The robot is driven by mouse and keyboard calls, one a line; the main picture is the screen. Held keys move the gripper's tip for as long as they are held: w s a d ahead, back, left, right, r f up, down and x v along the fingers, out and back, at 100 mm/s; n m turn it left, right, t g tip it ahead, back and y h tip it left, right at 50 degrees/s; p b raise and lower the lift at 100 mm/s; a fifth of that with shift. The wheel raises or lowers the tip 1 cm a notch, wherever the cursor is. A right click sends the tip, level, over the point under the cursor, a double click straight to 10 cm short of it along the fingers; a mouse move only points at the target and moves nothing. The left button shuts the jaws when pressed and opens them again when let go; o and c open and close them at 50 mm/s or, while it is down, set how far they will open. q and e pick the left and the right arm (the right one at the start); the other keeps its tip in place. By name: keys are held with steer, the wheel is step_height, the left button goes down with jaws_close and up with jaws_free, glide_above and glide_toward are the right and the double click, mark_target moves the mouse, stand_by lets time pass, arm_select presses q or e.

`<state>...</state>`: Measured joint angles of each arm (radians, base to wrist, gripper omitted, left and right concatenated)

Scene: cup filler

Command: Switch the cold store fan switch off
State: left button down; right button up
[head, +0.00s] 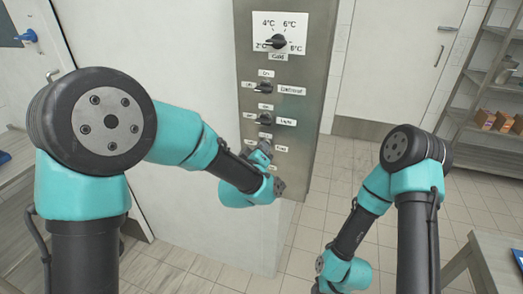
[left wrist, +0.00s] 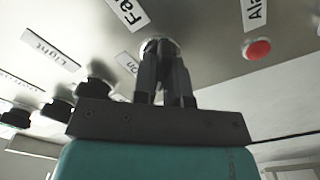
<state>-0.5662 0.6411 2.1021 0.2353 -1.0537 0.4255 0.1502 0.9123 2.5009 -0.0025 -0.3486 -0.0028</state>
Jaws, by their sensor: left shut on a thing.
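The fan switch (left wrist: 160,44) is a round knob on the metal panel (head: 318,70), beside the "Fan" label (left wrist: 128,10) in the left wrist view. My left gripper (left wrist: 164,62) is shut on its knob, and the fingers cover most of it. An "On" label (left wrist: 126,62) sits next to the knob. In the head view my left gripper (head: 262,150) is at the low end of the panel and largely hides the fan switch. The knob's exact turn cannot be told. My right arm hangs at the right, and its gripper is out of the picture.
Above are the light switch (head: 265,119), the defrost switch (head: 264,88) and the temperature dial (head: 277,42). A red alarm button (left wrist: 258,48) is close to my left gripper. Shelves (head: 490,95) and a table (head: 490,262) stand at the right. The tiled floor between is clear.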

arm_select(q)
steer(key=n, duration=0.4)
steer(key=shift+f+n, duration=0.1)
steer(key=shift+n, duration=2.1)
steer(key=shift+a, duration=0.1)
steer(key=c, duration=1.2)
jaws_free()
steer(key=shift+o, duration=0.2)
